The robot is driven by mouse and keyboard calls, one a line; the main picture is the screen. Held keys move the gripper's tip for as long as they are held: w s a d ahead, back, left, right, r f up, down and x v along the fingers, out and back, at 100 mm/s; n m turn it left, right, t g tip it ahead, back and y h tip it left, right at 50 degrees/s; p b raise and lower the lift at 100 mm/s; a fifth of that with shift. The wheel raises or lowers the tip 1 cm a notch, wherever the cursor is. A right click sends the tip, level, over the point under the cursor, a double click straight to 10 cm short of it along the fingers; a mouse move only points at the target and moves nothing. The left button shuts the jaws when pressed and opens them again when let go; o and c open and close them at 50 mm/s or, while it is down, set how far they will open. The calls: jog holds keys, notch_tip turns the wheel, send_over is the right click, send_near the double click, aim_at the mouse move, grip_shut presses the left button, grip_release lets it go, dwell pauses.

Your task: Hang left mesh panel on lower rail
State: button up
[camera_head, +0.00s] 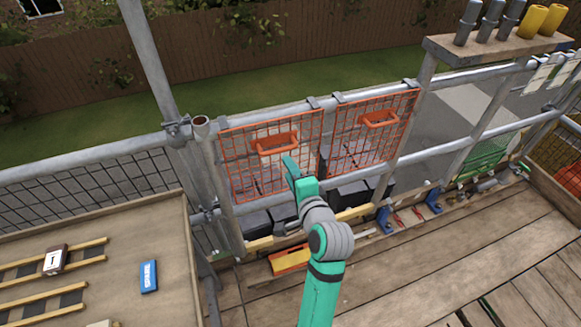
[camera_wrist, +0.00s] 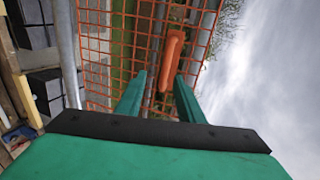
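The left mesh panel (camera_head: 245,165) is an orange wire grid with an orange handle (camera_head: 277,143), upright at the guardrail. A grey hook (camera_head: 313,103) shows at its upper right corner, by the top rail (camera_head: 265,113). My gripper (camera_head: 290,165) is in front of the panel, just below the handle. In the wrist view, its two green fingers (camera_wrist: 160,85) are apart, and the handle (camera_wrist: 172,60) lies beyond and between their tips. I cannot tell whether the fingers touch the handle. The lower rail is mostly hidden behind the panel.
A second orange mesh panel (camera_head: 350,145) stands close on the right. A wooden table (camera_head: 110,235) with a blue box (camera_head: 149,276) is at left. A shelf (camera_head: 490,50) with tubes is at upper right. Tools and an orange level (camera_head: 290,260) lie on the deck below.

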aim_at(280, 151)
jog(key=shift+r+x, duration=0.2)
jog(key=shift+x, duration=1.55)
jog(key=shift+r+x, duration=0.2)
jog(key=shift+x, duration=1.6)
jog(key=shift+r+x, duration=0.2)
jog(key=shift+x, duration=1.55)
jog(key=shift+w+a, duration=0.1)
jog(key=shift+c, duration=0.6)
grip_shut()
jog(key=shift+r, duration=2.55)
